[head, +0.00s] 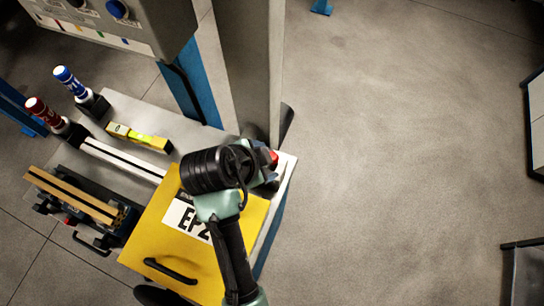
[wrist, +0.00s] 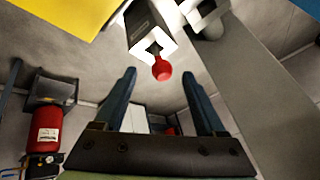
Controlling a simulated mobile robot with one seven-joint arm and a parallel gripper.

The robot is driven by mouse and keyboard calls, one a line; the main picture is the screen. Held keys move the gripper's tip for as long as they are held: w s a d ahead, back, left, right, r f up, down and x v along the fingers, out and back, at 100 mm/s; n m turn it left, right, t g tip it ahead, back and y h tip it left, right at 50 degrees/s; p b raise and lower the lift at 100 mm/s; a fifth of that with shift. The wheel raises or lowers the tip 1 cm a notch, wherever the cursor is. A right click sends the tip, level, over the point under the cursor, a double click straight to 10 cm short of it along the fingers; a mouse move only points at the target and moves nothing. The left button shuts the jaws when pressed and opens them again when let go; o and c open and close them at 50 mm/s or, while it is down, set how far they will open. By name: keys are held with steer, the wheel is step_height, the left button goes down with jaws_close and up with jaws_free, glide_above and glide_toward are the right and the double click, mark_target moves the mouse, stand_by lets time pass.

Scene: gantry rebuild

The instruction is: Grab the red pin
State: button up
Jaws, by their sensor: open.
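The red pin shows a round red knob (wrist: 162,69) in the wrist view, at the open end of a dark block with a pale end face (wrist: 147,30). In the head view a red bit (head: 273,157) shows at the bench's right end, just right of my wrist, which hides the fingers.
A yellow case (head: 170,246) marked EP2 lies under my arm. A grey post (head: 252,65) rises just behind. Dark red (head: 42,110) and blue (head: 70,82) cylinders, a yellow level (head: 139,137) and a vise-like clamp (head: 80,200) occupy the left.

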steer(key=shift+p+x, duration=0.7)
steer(key=shift+x, duration=1.65)
steer(key=shift+w+d+r, duration=0.1)
steer(key=shift+w, duration=0.05)
jaws_close()
